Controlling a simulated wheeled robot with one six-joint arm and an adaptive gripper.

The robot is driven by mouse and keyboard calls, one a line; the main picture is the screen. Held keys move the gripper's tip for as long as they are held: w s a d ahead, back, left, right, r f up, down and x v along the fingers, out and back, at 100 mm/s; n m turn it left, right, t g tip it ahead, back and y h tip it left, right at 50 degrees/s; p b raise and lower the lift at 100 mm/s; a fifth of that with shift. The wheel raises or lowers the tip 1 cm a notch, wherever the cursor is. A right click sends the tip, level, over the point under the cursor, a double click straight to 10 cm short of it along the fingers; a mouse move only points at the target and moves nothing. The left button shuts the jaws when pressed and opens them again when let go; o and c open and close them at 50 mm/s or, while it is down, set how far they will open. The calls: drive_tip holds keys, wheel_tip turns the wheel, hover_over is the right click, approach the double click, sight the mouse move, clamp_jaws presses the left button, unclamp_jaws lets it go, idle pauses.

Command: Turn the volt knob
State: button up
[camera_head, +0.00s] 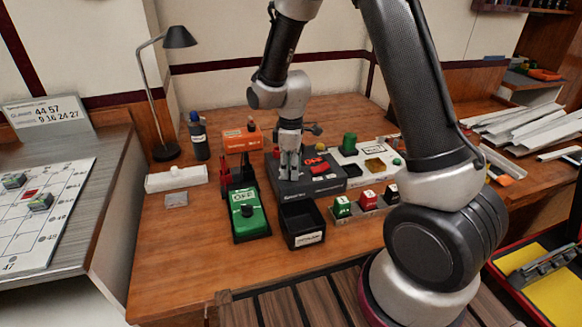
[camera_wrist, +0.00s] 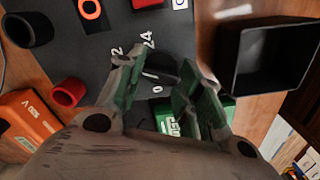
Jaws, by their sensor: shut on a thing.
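The volt knob (camera_wrist: 163,70) is dark and sits on a dark grey supply box (camera_head: 323,187), with white marks 0, 12 and 24 around it in the wrist view. My gripper (camera_wrist: 160,66) is shut on the knob, one green-lined finger on each side. In the head view my gripper (camera_head: 289,172) points down at the left part of the box and hides the knob there. A short white line shows by the knob, but I cannot tell its exact setting.
A green meter marked OFF (camera_head: 249,218) and an empty black bin (camera_head: 303,240) stand in front of the box. An orange device (camera_head: 242,139) is behind left, a white board (camera_head: 367,153) to the right. Small labelled blocks (camera_head: 367,200) stand front right. Bare wood lies at front left.

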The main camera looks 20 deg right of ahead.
drive_tip(key=m, duration=0.4)
drive_tip(key=shift+m, duration=0.3)
drive_tip(key=m, duration=0.5)
idle(0.5)
drive_tip(key=o, duration=1)
drive_tip(key=shift+o, duration=0.2)
drive_tip(key=shift+r, duration=0.15)
wheel_tip(320, 180, up, 12)
